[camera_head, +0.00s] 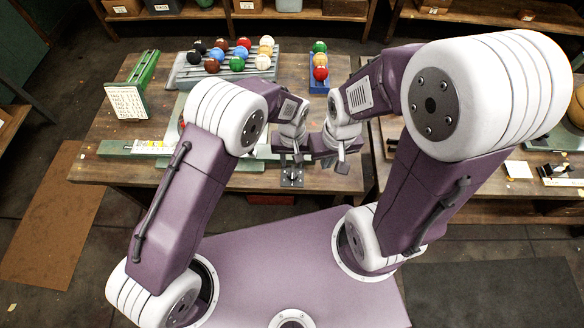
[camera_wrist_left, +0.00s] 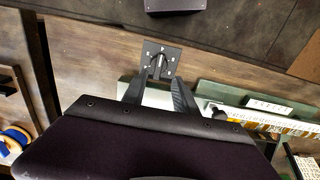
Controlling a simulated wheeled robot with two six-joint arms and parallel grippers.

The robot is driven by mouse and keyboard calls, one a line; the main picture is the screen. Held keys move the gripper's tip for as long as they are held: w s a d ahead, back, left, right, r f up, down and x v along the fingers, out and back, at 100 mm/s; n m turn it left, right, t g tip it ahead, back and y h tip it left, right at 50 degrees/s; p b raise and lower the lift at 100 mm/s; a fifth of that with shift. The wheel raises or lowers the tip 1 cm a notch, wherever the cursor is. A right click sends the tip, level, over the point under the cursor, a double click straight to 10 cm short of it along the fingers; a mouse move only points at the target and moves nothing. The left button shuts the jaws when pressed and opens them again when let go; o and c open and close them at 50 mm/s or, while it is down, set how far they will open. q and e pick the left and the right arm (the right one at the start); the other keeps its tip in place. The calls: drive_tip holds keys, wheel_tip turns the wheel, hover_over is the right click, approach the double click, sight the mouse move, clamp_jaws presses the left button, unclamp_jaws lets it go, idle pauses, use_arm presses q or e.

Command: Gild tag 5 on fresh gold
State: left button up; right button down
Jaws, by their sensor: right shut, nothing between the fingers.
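My left gripper (camera_head: 291,160) is over the front middle of the table, its fingers apart. The left wrist view shows the two fingers (camera_wrist_left: 158,95) spread with nothing held. Just beyond their tips is a dark square plate with small light marks and a knob-like part (camera_wrist_left: 160,62); it shows in the head view at the table's front edge (camera_head: 291,178). My right gripper (camera_head: 341,158) is shut and empty, close beside the left one. A white card with printed tag lines (camera_head: 125,101) leans at the table's left.
Coloured balls (camera_head: 237,63) sit on a grey rack at the back. A blue holder (camera_head: 319,84) carries several balls. A second table stands right.

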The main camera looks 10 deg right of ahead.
sight(293, 172)
use_arm(q)
drive_tip(key=f+p, duration=0.1)
drive_tip(key=f, duration=0.5)
drive_tip(key=shift+d, duration=0.2)
drive_tip(key=shift+a+f, duration=0.1)
drive_tip(key=shift+f, duration=0.2)
drive_tip(key=shift+w, duration=0.1)
drive_tip(key=shift+c, duration=0.3)
clamp_jaws()
